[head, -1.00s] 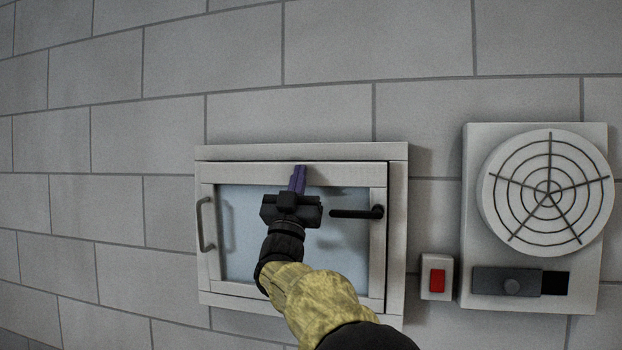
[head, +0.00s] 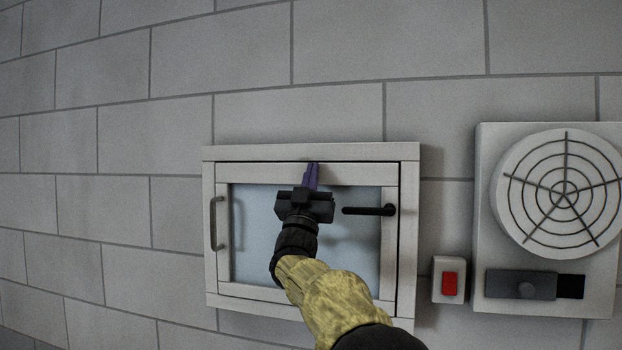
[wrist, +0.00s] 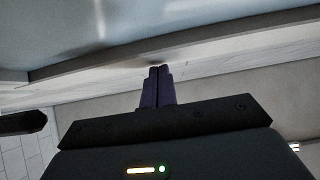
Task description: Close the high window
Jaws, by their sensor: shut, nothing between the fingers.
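The high window is a pale frame (head: 411,240) on the block wall with a glazed sash (head: 388,255) in it. A thin dark line runs along the sash's top and right edges; I cannot tell whether it sits fully flush. A black lever handle (head: 368,211) lies level on the sash's right side, and a grey pull handle (head: 213,224) is at the left. My gripper (head: 312,170) is shut and empty, its purple fingers pointing up at the sash's top rail. In the wrist view the fingertips (wrist: 158,70) are at the rail, touching or very close. My arm hides part of the lower glass.
To the right are a small box with a red switch (head: 450,283) and a round vent (head: 560,195) with a dark slider (head: 520,285) below it. The wall above and left of the window is bare.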

